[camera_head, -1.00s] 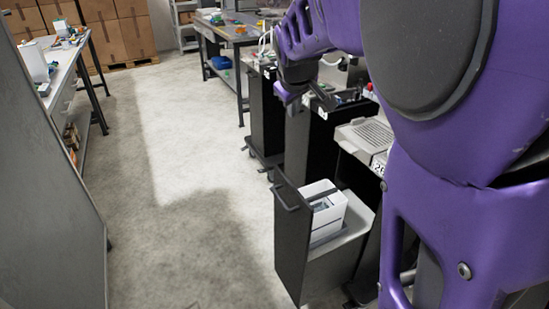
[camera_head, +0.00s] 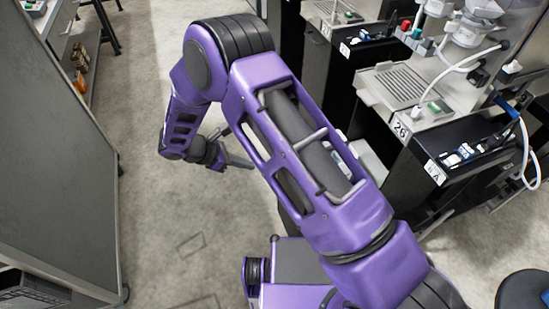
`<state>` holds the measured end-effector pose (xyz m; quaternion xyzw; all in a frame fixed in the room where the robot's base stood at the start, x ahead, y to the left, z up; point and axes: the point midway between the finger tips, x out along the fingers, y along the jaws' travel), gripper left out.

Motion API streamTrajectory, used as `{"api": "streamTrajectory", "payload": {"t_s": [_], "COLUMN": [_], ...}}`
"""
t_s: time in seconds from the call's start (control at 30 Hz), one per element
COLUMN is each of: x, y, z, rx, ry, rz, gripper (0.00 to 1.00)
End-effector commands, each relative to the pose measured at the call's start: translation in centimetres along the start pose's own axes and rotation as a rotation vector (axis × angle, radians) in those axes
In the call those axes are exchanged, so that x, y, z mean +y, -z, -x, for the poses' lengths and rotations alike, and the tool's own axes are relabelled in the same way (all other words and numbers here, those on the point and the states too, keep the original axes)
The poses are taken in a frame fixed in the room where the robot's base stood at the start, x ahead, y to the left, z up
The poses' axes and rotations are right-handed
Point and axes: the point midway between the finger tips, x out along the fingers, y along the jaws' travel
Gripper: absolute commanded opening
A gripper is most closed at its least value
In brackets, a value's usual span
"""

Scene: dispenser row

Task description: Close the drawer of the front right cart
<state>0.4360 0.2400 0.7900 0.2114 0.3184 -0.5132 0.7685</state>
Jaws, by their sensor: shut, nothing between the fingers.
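The drawer (camera_head: 372,165) of the cart under the counter marked 26 is pulled out into the aisle. Only a pale part of it shows to the right of my arm; most of it, with its front and handle, is hidden behind the arm. The cart's dark body (camera_head: 374,125) shows beside the arm. My gripper (camera_head: 233,160) is shut and empty, low over the aisle floor, to the left of the drawer. I cannot tell how far it is from the drawer front.
A tall grey panel (camera_head: 60,170) borders the aisle on the left. Dispenser counters (camera_head: 402,85) with cables and small parts line the right. A dark round seat (camera_head: 522,290) stands at the lower right. The floor (camera_head: 160,220) between panel and arm is clear.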

Motion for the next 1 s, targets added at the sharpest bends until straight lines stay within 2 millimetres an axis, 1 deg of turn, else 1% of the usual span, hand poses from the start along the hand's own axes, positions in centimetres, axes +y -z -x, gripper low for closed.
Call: {"api": "streamTrajectory", "payload": {"t_s": [0.17, 0.4, 0.53, 0.6, 0.7, 0.8, 1.0], "x": [-0.1, -0.1, -0.1, 0.0, 0.0, 0.0, 0.0], "y": [0.0, 0.0, 0.0, -1.2, -2.0, -2.5, -2.9], "z": [-2.4, -7.6, -10.2, -10.7, -11.6, -12.2, -12.5], "rx": [-0.001, 0.0, 0.001, 0.001, 0.001, 0.002, 0.002], "ry": [0.003, 0.004, 0.004, 0.002, 0.001, 0.001, -0.001], "rz": [-0.001, -0.001, -0.001, -0.004, -0.003, -0.003, -0.002], "gripper": [0.0, 0.0, 0.0, 0.0, 0.0, 0.0, 0.0]}}
